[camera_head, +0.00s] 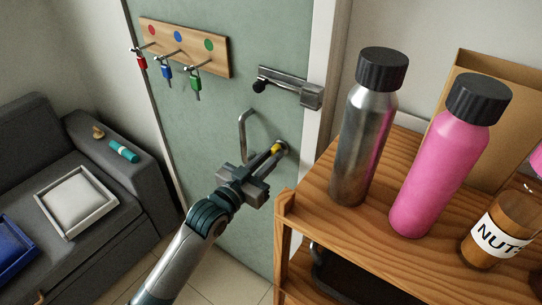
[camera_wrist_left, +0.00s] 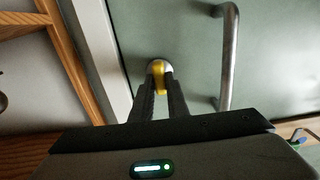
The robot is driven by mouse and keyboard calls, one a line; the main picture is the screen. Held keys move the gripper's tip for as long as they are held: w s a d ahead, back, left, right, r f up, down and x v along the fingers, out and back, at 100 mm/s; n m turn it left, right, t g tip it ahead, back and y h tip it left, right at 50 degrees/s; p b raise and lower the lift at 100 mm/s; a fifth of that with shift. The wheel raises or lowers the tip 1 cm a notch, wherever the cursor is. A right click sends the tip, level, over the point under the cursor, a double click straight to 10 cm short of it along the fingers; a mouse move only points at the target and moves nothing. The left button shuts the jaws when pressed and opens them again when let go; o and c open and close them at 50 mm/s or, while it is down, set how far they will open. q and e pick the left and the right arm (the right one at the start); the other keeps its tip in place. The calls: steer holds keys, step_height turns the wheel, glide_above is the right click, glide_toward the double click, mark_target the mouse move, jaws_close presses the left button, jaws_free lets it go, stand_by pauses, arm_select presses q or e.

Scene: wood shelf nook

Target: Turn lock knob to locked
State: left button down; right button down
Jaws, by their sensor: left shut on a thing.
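The lock knob has a yellow grip on a round silver plate (camera_head: 281,147) and sits on the green door (camera_head: 212,130), near its right edge. My left gripper (camera_head: 272,153) reaches it from the lower left and is shut on the yellow knob. In the left wrist view the yellow knob (camera_wrist_left: 159,76) stands between the two dark fingertips (camera_wrist_left: 160,88), its grip roughly upright in that picture. The fingers hide part of the knob. My right gripper is not in view.
A metal door handle (camera_head: 243,130) is just left of the knob. A latch bar (camera_head: 290,86) is above. Right of the door stands a wooden shelf (camera_head: 310,190) with a steel bottle (camera_head: 362,135) and a pink bottle (camera_head: 440,170). A key rack (camera_head: 185,48) hangs upper left.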

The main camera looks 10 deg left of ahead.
arm_select(q)
steer(key=shift+m, duration=0.3)
steer(key=shift+s+d+f+m+p, duration=0.15)
steer(key=shift+m+p, duration=1.55)
steer(key=shift+m, duration=2.6)
steer(key=shift+w+d+f+m+p, duration=0.1)
steer(key=shift+m+p, duration=1.55)
steer(key=shift+m, duration=2.65)
steer(key=c, duration=1.7)
jaws_free()
steer(key=shift+s, duration=0.1)
